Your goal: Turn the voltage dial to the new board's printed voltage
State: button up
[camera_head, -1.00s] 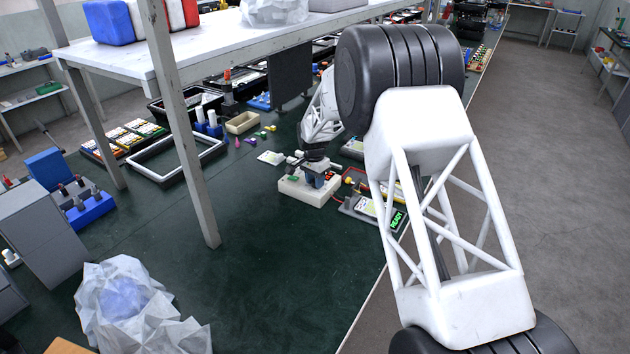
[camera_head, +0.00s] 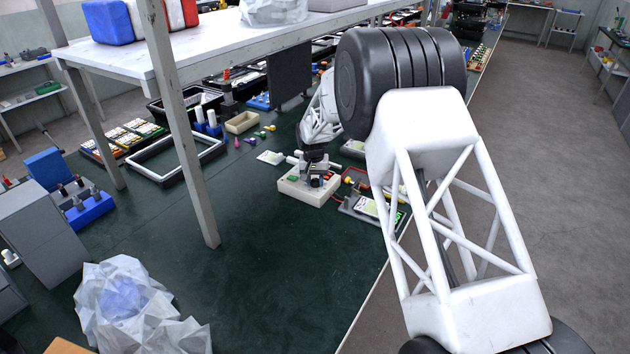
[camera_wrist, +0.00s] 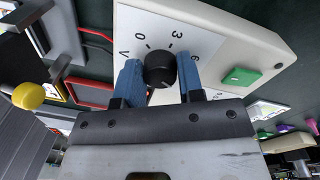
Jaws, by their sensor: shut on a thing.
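The voltage dial is a black round knob (camera_wrist: 160,69) on the white face of a cream box (camera_wrist: 220,25), which also shows in the head view (camera_head: 308,190). Printed marks around it include V, 0, 3 and 6. My gripper (camera_wrist: 161,84) is shut on the knob, with one blue finger on each side. In the head view my gripper (camera_head: 316,178) is small, over the box, and its fingers are hard to make out. A pale card (camera_head: 270,157) lies behind the box; any print on it is too small to read. I cannot make out the new board's voltage.
A green button (camera_wrist: 240,77) sits on the box beside the dial. A shelf post (camera_head: 185,130) rises at left.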

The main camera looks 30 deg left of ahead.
aim_at(314, 181)
jog(key=shift+r, duration=0.1)
jog(key=o, duration=0.9)
jog(key=shift+s+a+r, duration=0.1)
jog(key=shift+r, duration=1.85)
jog(key=shift+a+r, duration=0.1)
jog(key=shift+r, duration=1.8)
jog(key=shift+d, duration=0.1)
